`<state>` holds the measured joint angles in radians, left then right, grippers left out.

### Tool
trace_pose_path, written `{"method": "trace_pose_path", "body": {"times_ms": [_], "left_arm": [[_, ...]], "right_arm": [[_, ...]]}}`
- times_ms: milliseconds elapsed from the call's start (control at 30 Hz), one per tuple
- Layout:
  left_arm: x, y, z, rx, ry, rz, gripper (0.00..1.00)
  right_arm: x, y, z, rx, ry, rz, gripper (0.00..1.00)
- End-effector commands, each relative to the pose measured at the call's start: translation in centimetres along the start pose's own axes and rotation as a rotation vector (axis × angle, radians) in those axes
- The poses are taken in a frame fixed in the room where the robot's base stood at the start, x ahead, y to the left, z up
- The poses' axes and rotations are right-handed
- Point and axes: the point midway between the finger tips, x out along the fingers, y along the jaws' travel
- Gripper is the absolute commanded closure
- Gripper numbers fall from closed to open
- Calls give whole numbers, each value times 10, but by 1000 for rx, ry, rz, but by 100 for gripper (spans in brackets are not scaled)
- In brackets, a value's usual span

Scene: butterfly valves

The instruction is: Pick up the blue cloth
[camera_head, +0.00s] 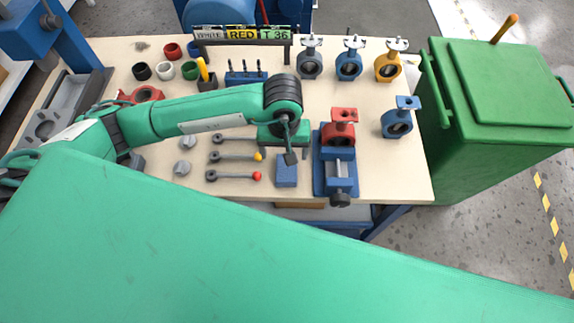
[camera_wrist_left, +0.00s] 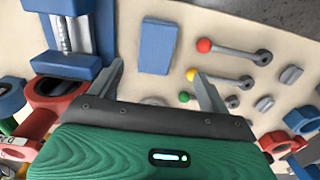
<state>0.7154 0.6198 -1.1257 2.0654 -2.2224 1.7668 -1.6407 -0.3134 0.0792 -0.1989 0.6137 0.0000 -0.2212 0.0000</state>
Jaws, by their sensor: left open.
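The blue cloth (camera_head: 286,170) is a small folded rectangle lying flat on the light workbench (camera_head: 345,95), just left of the blue vise (camera_head: 338,172). In the left wrist view the cloth (camera_wrist_left: 156,47) shows beyond my fingertips, roughly between their lines. My left gripper (camera_head: 290,153) hangs over the bench just behind the cloth. In the left wrist view my left gripper (camera_wrist_left: 158,78) has its two fingers spread with nothing between them. It appears apart from the cloth. My right gripper is in neither view.
Several lever handles with coloured knobs (camera_head: 257,176) lie left of the cloth. A red valve body (camera_head: 338,128) sits at the vise. More valves (camera_head: 349,65) stand at the back right, and a green bin (camera_head: 495,100) is beside the bench.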

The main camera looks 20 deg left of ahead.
Motion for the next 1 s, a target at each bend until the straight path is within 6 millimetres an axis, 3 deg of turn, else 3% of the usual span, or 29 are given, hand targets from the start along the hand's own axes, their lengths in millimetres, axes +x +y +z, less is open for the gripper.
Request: {"method": "trace_pose_path", "body": {"times_ms": [167, 433, 700, 1000], "left_arm": [[24, 1, 0, -1, -3, 1, 20], [42, 3, 2, -2, -4, 1, 20], [76, 6, 1, -2, -2, 1, 20], [83, 6, 1, -1, -1, 3, 20]], "right_arm": [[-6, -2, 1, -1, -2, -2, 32], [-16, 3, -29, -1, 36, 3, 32], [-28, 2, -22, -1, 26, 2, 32], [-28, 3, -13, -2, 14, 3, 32]]}}
